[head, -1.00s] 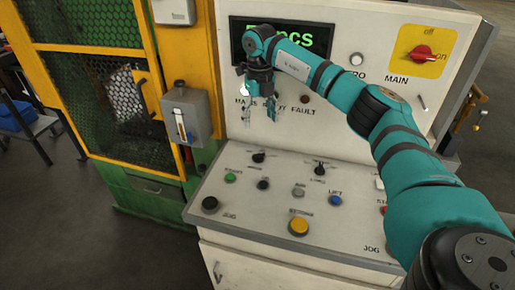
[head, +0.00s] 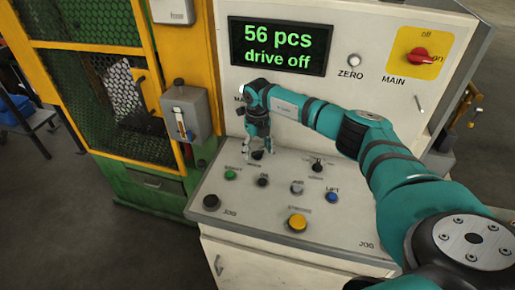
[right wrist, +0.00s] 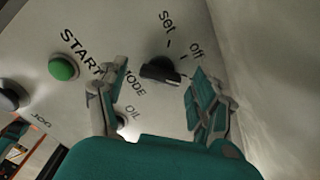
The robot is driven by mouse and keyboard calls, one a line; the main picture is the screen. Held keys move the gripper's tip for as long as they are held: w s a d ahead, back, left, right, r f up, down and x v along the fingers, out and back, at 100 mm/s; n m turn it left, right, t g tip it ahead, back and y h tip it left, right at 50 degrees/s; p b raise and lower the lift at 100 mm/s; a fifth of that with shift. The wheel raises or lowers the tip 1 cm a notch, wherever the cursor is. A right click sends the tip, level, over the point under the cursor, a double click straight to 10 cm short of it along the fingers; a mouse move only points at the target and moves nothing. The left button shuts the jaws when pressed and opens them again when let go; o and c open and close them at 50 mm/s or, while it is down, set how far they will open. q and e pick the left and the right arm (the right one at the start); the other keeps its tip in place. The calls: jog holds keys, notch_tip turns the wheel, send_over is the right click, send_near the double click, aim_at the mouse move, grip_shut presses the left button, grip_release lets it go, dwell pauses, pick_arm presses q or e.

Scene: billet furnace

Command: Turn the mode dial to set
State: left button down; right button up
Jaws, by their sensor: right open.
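The mode dial (right wrist: 160,70) is a dark knob on the sloping panel, with MODE printed beside it and "set" and "off" above it in the right wrist view. Its grip lies roughly crosswise there; I cannot clearly tell which mark it points at. In the head view the dial (head: 257,155) shows small, just under my fingertips. My right gripper (head: 258,150) points down over it. In the right wrist view the open fingers of my right gripper (right wrist: 159,76) stand on either side of the dial, with visible gaps. My left gripper is not in view.
The green START button (right wrist: 64,67) and the OIL control (right wrist: 122,122) are close to the dial. A second dark selector (head: 318,165), the blue LIFT button (head: 332,197) and a yellow button (head: 297,223) share the panel. The display (head: 280,46) reads "56 pcs drive off".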

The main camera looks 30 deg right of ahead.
jog(key=c, duration=1.2)
jog(key=shift+o, duration=0.2)
jog(key=shift+d+f+n+b, duration=0.1)
jog(key=shift+n+b, duration=0.45)
jog(key=shift+n, duration=0.05)
jog(key=shift+n+b, duration=0.6)
jog(key=shift+n, duration=0.1)
jog(key=n+b, duration=0.3)
jog(key=n, duration=0.2)
jog(key=n+b, duration=0.2)
jog(key=n, duration=0.3)
jog(key=shift+n+b, duration=0.35)
jog(key=shift+n, duration=0.05)
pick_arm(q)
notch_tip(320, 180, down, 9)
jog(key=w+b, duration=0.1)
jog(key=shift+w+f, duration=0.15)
pick_arm(e)
jog(key=shift+n, duration=2.3)
jog(key=shift+r, duration=0.2)
jog(key=shift+w, duration=0.1)
jog(key=o, duration=1.2)
jog(key=shift+c, duration=0.2)
